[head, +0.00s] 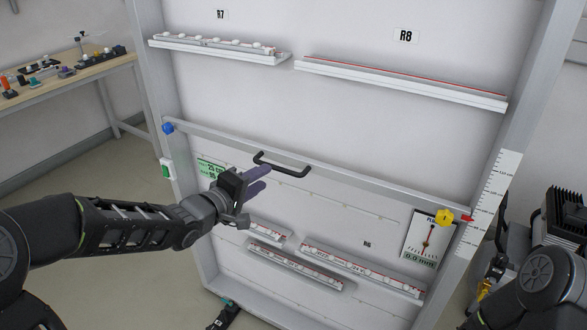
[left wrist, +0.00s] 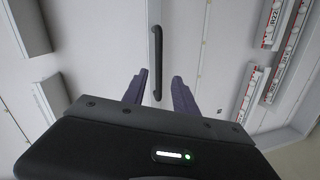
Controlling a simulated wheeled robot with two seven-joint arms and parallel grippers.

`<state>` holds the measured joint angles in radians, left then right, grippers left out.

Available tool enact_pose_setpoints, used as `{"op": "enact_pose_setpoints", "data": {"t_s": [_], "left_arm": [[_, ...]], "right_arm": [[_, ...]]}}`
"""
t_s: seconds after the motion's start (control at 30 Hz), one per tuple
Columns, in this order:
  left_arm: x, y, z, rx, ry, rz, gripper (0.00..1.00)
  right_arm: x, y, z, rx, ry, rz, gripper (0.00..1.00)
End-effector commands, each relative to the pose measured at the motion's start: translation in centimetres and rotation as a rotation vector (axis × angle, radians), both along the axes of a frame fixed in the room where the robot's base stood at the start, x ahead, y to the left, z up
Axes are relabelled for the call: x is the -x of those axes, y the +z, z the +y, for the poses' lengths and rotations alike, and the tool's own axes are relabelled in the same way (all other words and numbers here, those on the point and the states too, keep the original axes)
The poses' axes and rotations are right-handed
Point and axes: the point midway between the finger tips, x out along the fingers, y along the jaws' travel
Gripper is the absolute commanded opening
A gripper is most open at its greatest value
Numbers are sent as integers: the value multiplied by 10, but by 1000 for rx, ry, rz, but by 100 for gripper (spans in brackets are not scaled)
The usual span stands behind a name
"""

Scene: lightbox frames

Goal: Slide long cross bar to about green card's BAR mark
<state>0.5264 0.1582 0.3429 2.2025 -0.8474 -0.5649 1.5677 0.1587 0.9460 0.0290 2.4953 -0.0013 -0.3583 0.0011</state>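The long cross bar (head: 370,181) spans the frame, with a blue knob (head: 168,128) at its left end and a yellow knob (head: 445,217) near its right end. Its black handle (head: 282,168) also shows in the left wrist view (left wrist: 156,50). My left gripper (head: 262,181) is open beside the handle; in the left wrist view the handle's near end shows between the spread fingers (left wrist: 160,82), apart from both. The green card (head: 209,169) is partly hidden by the gripper, and I cannot read its mark surely. A red pointer (head: 467,219) sits by the white ruler (head: 490,205). My right gripper is out of view.
Rails R7 (head: 215,50) and R8 (head: 400,84) sit above the bar. Shorter rails (head: 360,272) lie below it. A dial card (head: 424,246) reads 0.0 mm under the yellow knob. A workbench (head: 60,77) stands at left.

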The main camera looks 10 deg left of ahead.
Motion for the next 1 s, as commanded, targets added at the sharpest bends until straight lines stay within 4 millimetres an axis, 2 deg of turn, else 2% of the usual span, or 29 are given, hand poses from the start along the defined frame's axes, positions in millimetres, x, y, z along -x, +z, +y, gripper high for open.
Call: {"op": "enact_pose_setpoints", "data": {"t_s": [0.23, 0.67, 0.87, 1.0], "left_arm": [[1, 3, -4, 198, 26, 65, 34], [-3, 1, -5, 213, 30, 70, 34], [-23, -5, -14, 214, 28, 71, 34], [-43, -9, -23, 213, 28, 72, 34]], "right_arm": [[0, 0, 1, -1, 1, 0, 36], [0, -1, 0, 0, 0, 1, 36], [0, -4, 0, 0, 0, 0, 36], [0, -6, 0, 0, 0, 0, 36]]}}
